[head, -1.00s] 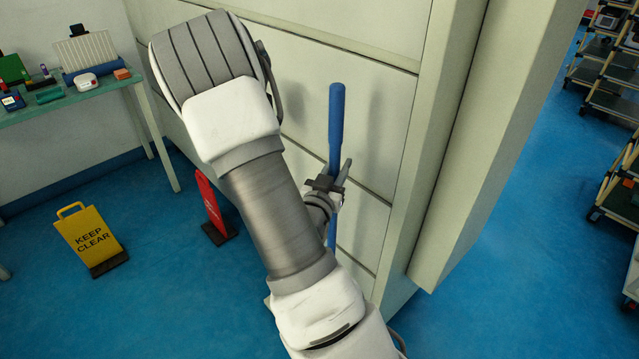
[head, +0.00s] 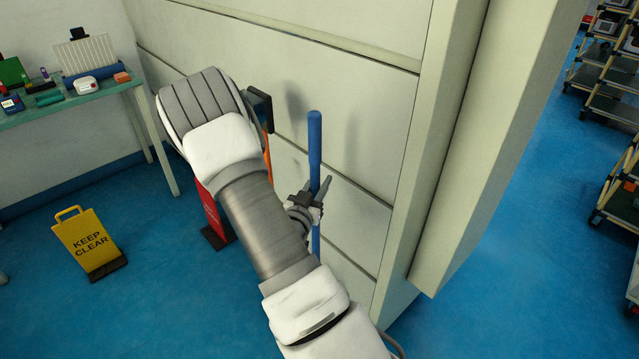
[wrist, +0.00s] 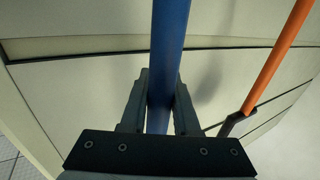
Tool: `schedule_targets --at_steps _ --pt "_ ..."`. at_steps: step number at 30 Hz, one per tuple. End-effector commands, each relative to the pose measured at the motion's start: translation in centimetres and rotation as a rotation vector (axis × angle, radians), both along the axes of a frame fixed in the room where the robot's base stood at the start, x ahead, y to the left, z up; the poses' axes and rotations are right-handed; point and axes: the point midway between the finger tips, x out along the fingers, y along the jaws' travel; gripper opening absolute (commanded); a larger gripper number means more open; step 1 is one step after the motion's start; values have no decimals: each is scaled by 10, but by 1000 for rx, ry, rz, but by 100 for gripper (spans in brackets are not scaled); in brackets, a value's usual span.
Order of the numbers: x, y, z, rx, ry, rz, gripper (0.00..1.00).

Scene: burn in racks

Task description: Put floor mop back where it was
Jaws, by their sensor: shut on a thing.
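The floor mop shows as a blue handle (head: 315,150) standing upright in front of the pale panelled wall. Its lower end is hidden behind my arm in the head view. My gripper (head: 312,195) is shut around the handle below its top. In the wrist view the blue handle (wrist: 170,50) passes between the two fingers of my gripper (wrist: 160,105). The mop head is not visible in either view.
An orange pole (wrist: 275,60) stands beside the mop by a dark bracket (wrist: 232,122). A red sign (head: 212,215) and a yellow KEEP CLEAR sign (head: 88,240) stand on the floor. A table (head: 60,112) is at left, shelves (head: 615,100) at right. A pale pillar (head: 440,150) stands close by.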

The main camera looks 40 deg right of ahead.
Motion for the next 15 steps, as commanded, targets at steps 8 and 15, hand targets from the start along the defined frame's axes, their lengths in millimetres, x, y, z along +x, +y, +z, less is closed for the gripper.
schedule_targets --at_steps 8,15 --pt "0 0 -1 -3 -3 -1 0" --pt "0 0 -6 -3 -3 0 0"
